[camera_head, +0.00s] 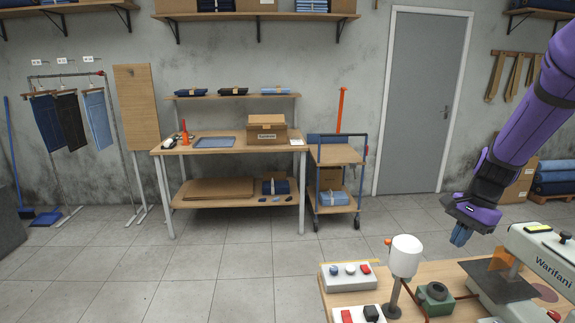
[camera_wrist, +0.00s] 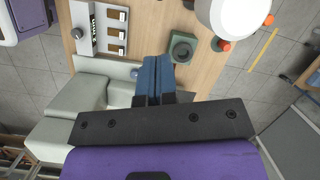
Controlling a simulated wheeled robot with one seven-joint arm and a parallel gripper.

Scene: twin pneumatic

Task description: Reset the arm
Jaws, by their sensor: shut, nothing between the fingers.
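My purple arm comes in from the right in the head view. Its gripper (camera_head: 460,236) hangs in the air over the back of the near work table (camera_head: 450,272), with its fingertips pointing down. In the wrist view my gripper (camera_wrist: 153,62) shows two blue fingers pressed together with nothing between them. Near it stand a white rounded cap on a post (camera_head: 405,256) and a grey-green block with a dark round knob (camera_head: 435,297). The gripper appears apart from all of these.
A pale machine marked "Warifani" (camera_head: 548,262) stands at the table's right. A box with red, blue and white buttons (camera_head: 348,277) sits at its left edge. A packing bench (camera_head: 228,148), a trolley (camera_head: 335,155) and a grey door (camera_head: 422,105) are farther back. The tiled floor between is clear.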

